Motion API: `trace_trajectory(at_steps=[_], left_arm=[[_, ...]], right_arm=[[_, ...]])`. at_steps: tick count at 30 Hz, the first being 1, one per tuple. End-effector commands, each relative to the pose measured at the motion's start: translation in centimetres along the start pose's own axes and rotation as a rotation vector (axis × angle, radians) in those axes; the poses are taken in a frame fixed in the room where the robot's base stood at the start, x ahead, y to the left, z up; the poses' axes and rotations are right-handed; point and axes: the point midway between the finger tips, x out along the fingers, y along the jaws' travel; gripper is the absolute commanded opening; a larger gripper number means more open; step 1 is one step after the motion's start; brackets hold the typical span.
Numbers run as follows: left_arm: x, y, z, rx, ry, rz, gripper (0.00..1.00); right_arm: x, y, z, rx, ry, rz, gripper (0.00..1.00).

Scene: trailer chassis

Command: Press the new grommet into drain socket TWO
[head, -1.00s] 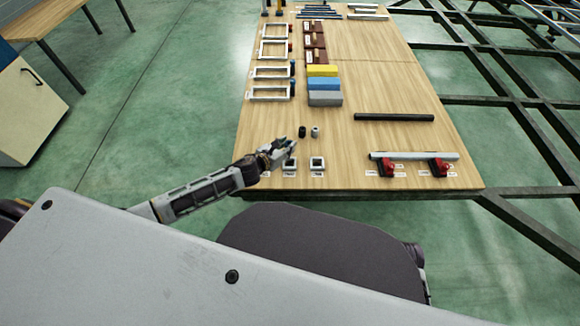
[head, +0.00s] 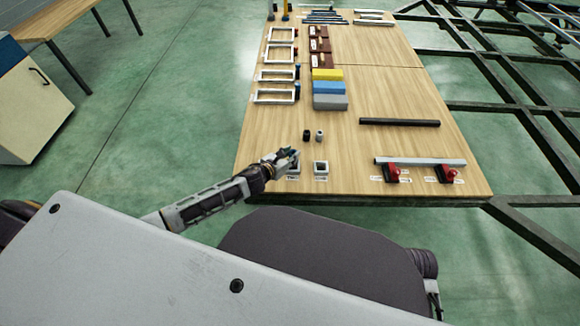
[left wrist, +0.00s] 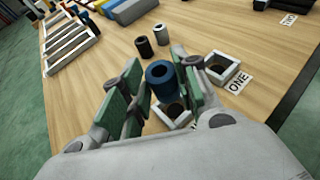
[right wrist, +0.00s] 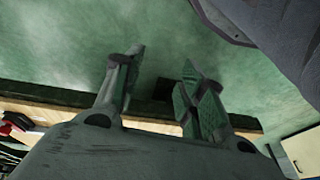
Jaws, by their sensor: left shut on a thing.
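My left gripper (head: 287,156) is shut on a dark blue ring-shaped grommet (left wrist: 162,80), held upright between its green-padded fingers. The grommet is over a pale square socket (left wrist: 170,113) and hides part of its opening. I cannot tell whether they touch. This socket's label is hidden in the left wrist view and too small to read in the head view. Another square socket (left wrist: 222,67), to its right, carries the label ONE; it also shows in the head view (head: 321,168) and looks empty. My right gripper (right wrist: 158,78) is open and empty, above the green floor.
A black cylinder (left wrist: 145,47) and a grey one (left wrist: 162,34) stand beyond the sockets. White frames (head: 275,95), coloured blocks (head: 329,88), a black rod (head: 399,122) and a grey bar on red clamps (head: 420,161) lie on the wooden table (head: 350,145).

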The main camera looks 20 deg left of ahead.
Motion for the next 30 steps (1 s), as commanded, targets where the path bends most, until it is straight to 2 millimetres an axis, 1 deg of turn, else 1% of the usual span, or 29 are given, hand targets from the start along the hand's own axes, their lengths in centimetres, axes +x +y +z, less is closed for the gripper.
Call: trace_trajectory(at_steps=[1, 6, 18, 24, 27, 30], left_arm=[[0.3, 0.0, -0.7, -0.001, 0.000, 0.002, 0.07], [0.7, 0.0, -1.6, 0.000, -0.001, 0.000, 0.07], [0.8, 0.1, -1.8, 0.001, -0.001, 0.000, 0.07], [1.2, 0.0, -2.8, 0.000, 0.000, 0.001, 0.07], [1.6, 0.0, -3.8, -0.001, 0.001, 0.000, 0.07], [1.9, 0.0, -4.7, -0.001, 0.000, 0.001, 0.07]], right_arm=[[-0.1, -0.1, -0.1, -0.001, 0.007, -0.002, 0.40], [-0.9, -0.2, -0.3, -0.002, 0.022, -0.006, 0.40], [-1.1, -0.3, -0.4, -0.002, 0.023, -0.007, 0.40], [-0.9, -0.3, -0.3, -0.001, 0.025, -0.009, 0.40], [-1.5, -0.5, -0.5, -0.001, 0.037, -0.012, 0.40], [-2.9, -0.7, -0.9, -0.008, 0.064, -0.017, 0.40]])
